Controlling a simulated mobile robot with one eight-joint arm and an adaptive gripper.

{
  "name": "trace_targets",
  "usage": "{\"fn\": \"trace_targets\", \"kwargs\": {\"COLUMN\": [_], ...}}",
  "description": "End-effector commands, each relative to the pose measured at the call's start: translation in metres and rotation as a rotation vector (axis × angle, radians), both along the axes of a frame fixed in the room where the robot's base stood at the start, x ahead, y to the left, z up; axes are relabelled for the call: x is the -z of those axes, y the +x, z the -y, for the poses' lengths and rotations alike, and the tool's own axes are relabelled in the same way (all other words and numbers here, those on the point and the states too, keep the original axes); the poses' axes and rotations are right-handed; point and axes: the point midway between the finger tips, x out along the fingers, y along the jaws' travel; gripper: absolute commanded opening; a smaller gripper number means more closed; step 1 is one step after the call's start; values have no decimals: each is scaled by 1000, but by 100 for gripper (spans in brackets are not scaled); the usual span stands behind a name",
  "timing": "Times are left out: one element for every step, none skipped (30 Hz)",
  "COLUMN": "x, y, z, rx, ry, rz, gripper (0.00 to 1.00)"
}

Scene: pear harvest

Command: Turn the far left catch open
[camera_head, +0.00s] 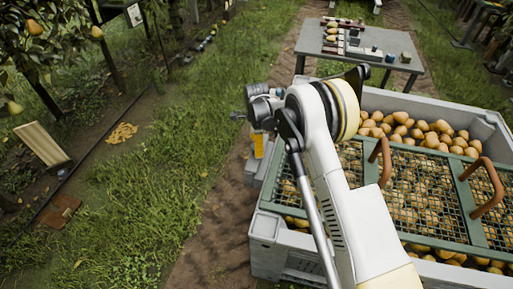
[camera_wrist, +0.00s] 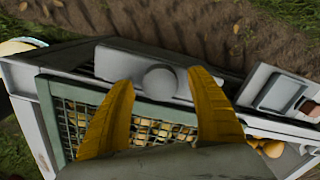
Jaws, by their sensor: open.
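A grey catch with a round boss (camera_wrist: 160,81) lies along the crate's rim in the wrist view. My gripper (camera_wrist: 161,79) is open, with one yellow finger on each side of the boss in the picture. I cannot tell whether either finger touches it. The green-framed mesh lid (camera_wrist: 48,118) lies below the catch, over pears. In the head view my gripper (camera_head: 259,146) is at the far left corner of the crate (camera_head: 264,228), and my arm hides the catch there.
Two brown handles (camera_head: 486,187) (camera_head: 379,160) stand up from the lid. A grey box (camera_wrist: 282,88) sits beside the rim, right of the catch. A table (camera_head: 363,52) with small items stands behind the crate. Grass and a dirt strip lie to the left.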

Motion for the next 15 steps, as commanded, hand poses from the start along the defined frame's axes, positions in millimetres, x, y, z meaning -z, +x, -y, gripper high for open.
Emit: {"fn": "trace_targets", "kwargs": {"x": [-10, -16, -25, -32, -39, -48, -55, -62, -70, -76, -81, -87, -92, -96, -99], "y": [0, 0, 0, 0, 0, -1, -1, 0, 0, -1, -1, -1, 0, 0, -1], "z": [0, 0, 0, 0, 0, 0, 0, 0, 0, 0, 0, 0, 0, 0, 0], "rx": [0, 0, 0, 0, 0, 0, 0, 0, 0, 0, 0, 0, 0, 0, 0], "ry": [0, 0, 0, 0, 0, 0, 0, 0, 0, 0, 0, 0, 0, 0, 0], "rz": [0, 0, 0, 0, 0, 0, 0, 0, 0, 0, 0, 0, 0, 0, 0], "gripper": [66, 66, 66, 66, 66, 66, 66, 66, 66, 66, 66, 66, 66, 66, 66]}}
